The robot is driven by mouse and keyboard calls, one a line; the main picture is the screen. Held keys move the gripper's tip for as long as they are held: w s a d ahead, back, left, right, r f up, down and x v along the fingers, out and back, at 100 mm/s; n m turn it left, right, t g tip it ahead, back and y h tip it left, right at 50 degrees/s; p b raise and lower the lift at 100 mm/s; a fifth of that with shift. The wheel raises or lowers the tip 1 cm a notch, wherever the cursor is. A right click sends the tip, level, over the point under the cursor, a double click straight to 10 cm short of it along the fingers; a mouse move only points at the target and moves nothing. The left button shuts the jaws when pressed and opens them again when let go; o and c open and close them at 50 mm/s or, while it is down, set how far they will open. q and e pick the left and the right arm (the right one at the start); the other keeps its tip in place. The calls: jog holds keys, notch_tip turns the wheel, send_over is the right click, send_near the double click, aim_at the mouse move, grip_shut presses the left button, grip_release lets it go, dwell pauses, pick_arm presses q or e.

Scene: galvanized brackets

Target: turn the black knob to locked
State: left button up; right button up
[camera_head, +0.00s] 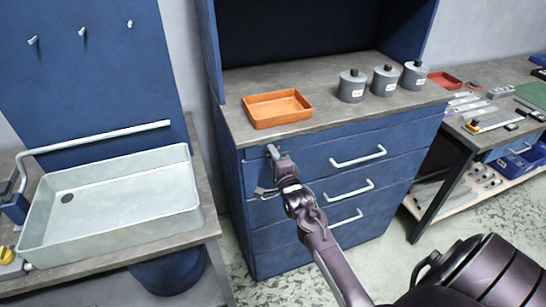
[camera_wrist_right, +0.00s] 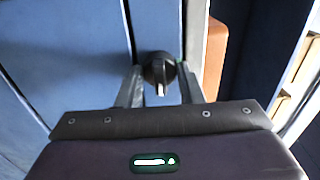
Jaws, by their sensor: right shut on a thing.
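The black knob (camera_wrist_right: 158,68) is on the blue front of the drawer cabinet (camera_head: 265,225), near the upper left corner below the worktop. In the wrist view it sits between the two fingers of my right gripper (camera_wrist_right: 160,86), with a pale mark on its near side. My right gripper also shows in the head view (camera_head: 273,154), where it reaches the cabinet front and hides the knob. It is shut on the knob. I cannot read any locked label. My left gripper is not in view.
An orange tray (camera_head: 279,121) and three grey lidded canisters (camera_head: 352,93) stand on the worktop (camera_head: 337,106) above. White drawer handles (camera_head: 358,157) stick out to the right of the knob. A pale sink basin (camera_head: 110,202) is at the left. A workbench (camera_head: 490,112) stands at the right.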

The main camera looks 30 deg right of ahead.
dwell(0.5)
jog(key=o, duration=1)
jog(key=shift+d, duration=0.1)
jog(key=shift+c, duration=0.2)
jog(key=b+v, duration=0.1)
jog(key=v, duration=0.6)
jog(key=shift+s+b, duration=0.35)
jog(key=shift+b, duration=0.05)
